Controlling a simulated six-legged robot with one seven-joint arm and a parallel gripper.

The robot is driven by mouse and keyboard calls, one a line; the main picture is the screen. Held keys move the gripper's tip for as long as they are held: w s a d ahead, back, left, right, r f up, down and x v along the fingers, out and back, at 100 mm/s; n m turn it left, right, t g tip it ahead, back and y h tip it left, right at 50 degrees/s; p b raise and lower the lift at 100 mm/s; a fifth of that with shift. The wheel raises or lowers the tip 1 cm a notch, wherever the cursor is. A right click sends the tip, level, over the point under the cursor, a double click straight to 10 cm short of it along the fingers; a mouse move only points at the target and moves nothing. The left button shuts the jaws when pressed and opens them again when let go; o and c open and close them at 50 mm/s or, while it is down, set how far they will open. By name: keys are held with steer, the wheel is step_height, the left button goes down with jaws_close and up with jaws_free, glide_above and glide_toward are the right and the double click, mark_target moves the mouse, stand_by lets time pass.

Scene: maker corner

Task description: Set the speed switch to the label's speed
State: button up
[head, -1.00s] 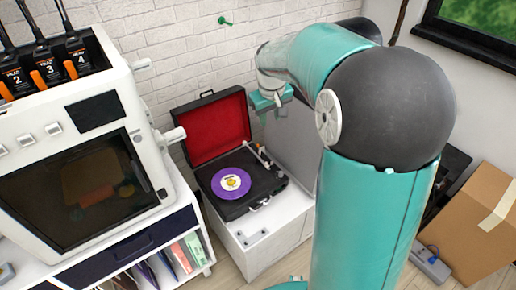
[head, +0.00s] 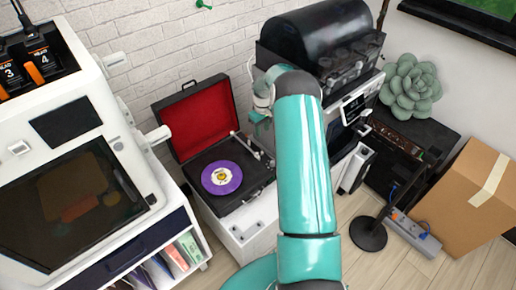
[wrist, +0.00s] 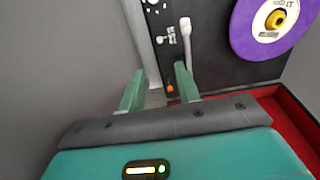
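The record player (head: 242,212) is a black case with its red-lined lid open. A purple record (head: 209,188) with a pale label and yellow centre lies on it; it also shows in the wrist view (wrist: 244,40). The label's speed marking is too small to read. The white tonearm (wrist: 187,45) runs along the deck. Small pale marks or controls (wrist: 167,37) and a small orange piece (wrist: 170,88) show near it; I cannot tell which is the speed switch. My gripper (wrist: 160,70) is open and empty over the deck's edge; its fingers are apart.
The player stands on a white cabinet (head: 240,243). A white machine with a dark window (head: 75,200) is at left. A black machine (head: 320,50), a succulent (head: 409,85) and a cardboard box (head: 465,205) are at right.

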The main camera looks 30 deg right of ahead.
mark_target(262, 152)
step_height(262, 152, down, 14)
steer(key=shift+s+r, duration=0.15)
steer(key=shift+r, duration=0.1)
steer(key=shift+c, duration=0.2)
jaws_close()
